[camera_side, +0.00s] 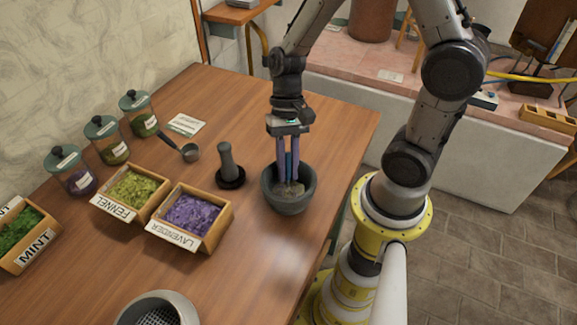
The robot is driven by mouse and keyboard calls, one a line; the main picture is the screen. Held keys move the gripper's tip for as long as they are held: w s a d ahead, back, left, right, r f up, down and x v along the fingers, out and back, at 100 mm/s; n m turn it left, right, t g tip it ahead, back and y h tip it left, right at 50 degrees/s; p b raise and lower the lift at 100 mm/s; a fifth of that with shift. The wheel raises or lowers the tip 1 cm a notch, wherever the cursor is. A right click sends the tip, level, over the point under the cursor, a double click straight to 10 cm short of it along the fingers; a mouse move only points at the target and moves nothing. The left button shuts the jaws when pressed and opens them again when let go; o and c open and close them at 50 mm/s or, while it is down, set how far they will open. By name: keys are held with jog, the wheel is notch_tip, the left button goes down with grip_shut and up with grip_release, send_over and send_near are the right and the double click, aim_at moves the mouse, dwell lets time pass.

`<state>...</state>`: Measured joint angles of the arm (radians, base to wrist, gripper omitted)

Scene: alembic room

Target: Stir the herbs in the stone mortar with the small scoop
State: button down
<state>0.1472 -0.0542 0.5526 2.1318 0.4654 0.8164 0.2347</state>
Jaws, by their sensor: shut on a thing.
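The dark stone mortar (288,204) stands near the right edge of the wooden table. Greyish-green herbs (291,189) show inside it. My gripper (288,178) points straight down into the mortar, its long purple fingers reaching to about rim level or below. It is shut on a thin blue handle (289,162), upright between the fingers. The lower end of this handle is hidden, so I cannot tell whether it is the small scoop. A metal scoop with a dark handle (189,152) lies on the table to the left, apart from my gripper.
A dark pestle (227,164) stands upright on a round base just left of the mortar. Open boxes of lavender (190,230), fennel (110,207) and mint (37,252) lie farther left, with lidded jars (140,112) behind. A grey pot (160,306) stands in front. The table front right is clear.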

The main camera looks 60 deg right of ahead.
aim_at(288, 152)
jog(key=shift+s+f, duration=0.2)
jog(key=shift+f, duration=0.35)
jog(key=c, duration=0.7)
grip_release()
jog(key=shift+o, duration=1)
jog(key=shift+w+v, duration=0.1)
jog(key=shift+v, duration=1)
jog(key=shift+w+v, duration=0.15)
jog(key=shift+v, duration=0.95)
jog(key=shift+d, duration=0.2)
